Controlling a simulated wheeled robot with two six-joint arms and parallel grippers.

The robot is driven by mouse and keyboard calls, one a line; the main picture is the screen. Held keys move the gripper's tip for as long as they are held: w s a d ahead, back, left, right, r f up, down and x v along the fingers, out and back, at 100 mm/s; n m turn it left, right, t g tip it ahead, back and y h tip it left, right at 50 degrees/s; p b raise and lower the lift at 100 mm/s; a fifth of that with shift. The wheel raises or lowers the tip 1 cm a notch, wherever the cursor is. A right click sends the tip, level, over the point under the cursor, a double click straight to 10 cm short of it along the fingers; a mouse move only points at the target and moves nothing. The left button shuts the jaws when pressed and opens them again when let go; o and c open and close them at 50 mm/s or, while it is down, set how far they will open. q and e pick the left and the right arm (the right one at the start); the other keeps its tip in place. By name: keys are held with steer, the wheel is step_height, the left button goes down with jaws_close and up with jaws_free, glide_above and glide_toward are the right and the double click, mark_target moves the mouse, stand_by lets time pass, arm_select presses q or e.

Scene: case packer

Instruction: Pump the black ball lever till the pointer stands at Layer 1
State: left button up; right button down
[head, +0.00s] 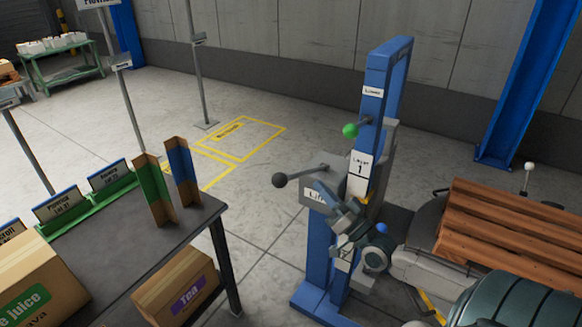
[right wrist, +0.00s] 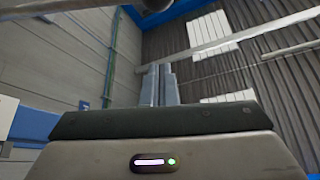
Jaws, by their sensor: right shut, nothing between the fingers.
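The black ball lever (head: 279,180) sticks out to the left from the blue lift column (head: 373,95), its ball a little lower than the rod's inner end. A plate reading "Layer 1" (head: 359,165) is on the column; I cannot clearly make out the pointer. My left gripper is not in view.
A green ball knob (head: 350,130) juts from the column above the lever. A wooden pallet (head: 510,235) lies at the right. A dark table (head: 130,255) with boxes and upright corner pieces stands at the left. Open floor separates table and lift.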

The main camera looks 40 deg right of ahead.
steer(key=shift+r, duration=0.1)
stand_by(0.3)
step_height(320, 180, up, 4)
glide_above(291, 176)
steer(key=s, duration=0.3)
steer(key=a+f+b, duration=0.2)
steer(key=f, duration=0.1)
steer(key=shift+s+a+f, duration=0.15)
steer(key=shift+a+f, duration=0.05)
